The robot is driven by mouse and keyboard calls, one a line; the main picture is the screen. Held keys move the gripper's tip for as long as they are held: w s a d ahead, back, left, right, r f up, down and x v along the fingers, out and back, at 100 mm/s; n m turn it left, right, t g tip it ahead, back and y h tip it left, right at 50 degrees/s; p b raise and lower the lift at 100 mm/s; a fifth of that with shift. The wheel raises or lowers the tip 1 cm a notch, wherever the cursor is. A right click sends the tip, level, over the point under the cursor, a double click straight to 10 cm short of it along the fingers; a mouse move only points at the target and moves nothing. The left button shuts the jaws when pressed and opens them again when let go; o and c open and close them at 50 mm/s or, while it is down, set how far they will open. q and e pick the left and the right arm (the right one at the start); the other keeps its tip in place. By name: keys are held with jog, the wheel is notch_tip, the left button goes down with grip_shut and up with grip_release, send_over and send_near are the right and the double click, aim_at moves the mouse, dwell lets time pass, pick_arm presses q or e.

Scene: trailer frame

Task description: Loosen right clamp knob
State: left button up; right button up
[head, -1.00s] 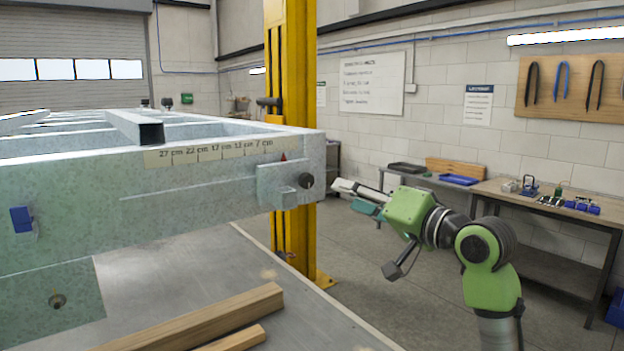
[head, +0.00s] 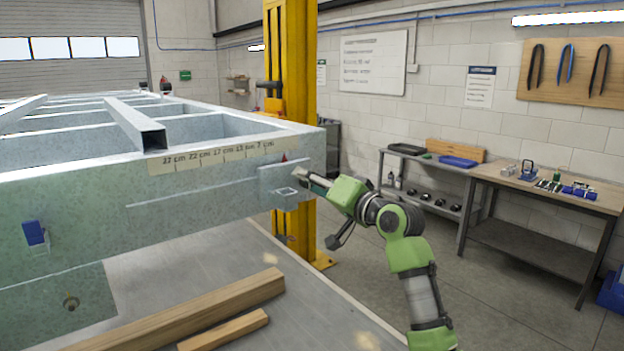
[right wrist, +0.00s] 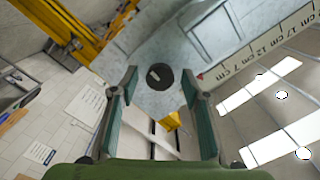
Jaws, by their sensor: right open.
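The right clamp knob (right wrist: 159,76) is a round black knob with a pale mark on its face, on the grey clamp plate at the end of the trailer frame. In the right wrist view it lies ahead, in line with the gap between my fingers. My right gripper (head: 305,180) is open and reaches the frame's right end from the right; it also shows in the right wrist view (right wrist: 160,95). Its fingers appear empty, and contact with the knob cannot be told. In the head view the gripper largely hides the knob beside the clamp plate (head: 280,185). My left gripper is not in view.
The galvanised trailer frame (head: 90,205) with a centimetre scale (head: 215,156) fills the left. A yellow post (head: 292,75) stands just behind the clamp. Wooden bars (head: 190,310) lie below. A workbench (head: 545,188) stands at the right wall; floor between is open.

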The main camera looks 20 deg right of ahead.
jog(key=c, duration=1.1)
